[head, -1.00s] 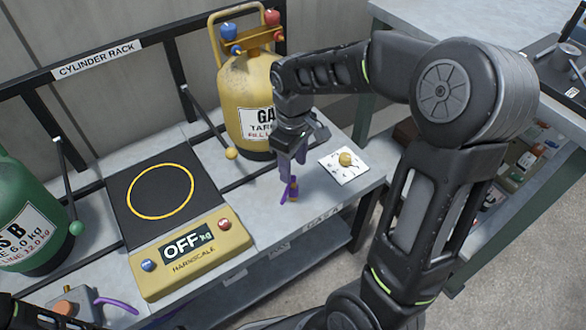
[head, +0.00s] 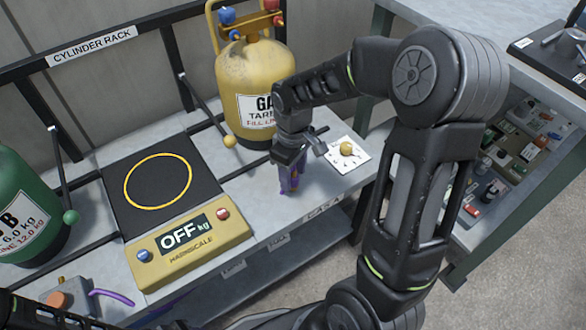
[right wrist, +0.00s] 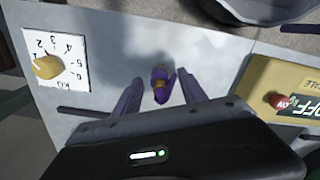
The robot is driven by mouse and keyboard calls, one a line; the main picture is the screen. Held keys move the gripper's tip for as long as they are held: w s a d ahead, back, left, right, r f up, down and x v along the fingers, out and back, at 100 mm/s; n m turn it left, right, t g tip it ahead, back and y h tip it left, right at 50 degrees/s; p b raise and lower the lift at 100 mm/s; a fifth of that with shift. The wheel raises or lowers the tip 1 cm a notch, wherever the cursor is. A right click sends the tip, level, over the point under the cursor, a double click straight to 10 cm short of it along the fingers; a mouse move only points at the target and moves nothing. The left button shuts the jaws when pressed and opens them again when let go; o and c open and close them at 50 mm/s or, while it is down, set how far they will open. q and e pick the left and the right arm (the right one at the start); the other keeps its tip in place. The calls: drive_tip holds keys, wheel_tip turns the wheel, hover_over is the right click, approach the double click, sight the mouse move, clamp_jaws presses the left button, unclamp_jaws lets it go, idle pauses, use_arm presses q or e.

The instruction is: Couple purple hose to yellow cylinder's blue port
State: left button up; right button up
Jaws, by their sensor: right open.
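The yellow cylinder (head: 258,75) stands upright at the back of the bench, with a blue knob (head: 228,15) and a small blue port (head: 233,35) at its top left, and red ones at its right. My right gripper (head: 290,184) points down at the bench in front of the cylinder. In the right wrist view its open fingers (right wrist: 155,92) stand on either side of the purple hose end (right wrist: 160,86), which has a brass-coloured band; contact is unclear. Another stretch of purple hose (head: 112,297) leaves a grey box at lower left. My left gripper is not in view.
A scale (head: 190,255) reading OFF has a black plate with a yellow ring. A green cylinder (head: 25,205) stands at left. A white dial card (head: 350,160) with a yellow knob lies right of my gripper.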

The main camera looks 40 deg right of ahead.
clamp_jaws()
idle(0.5)
idle(0.5)
idle(0.4)
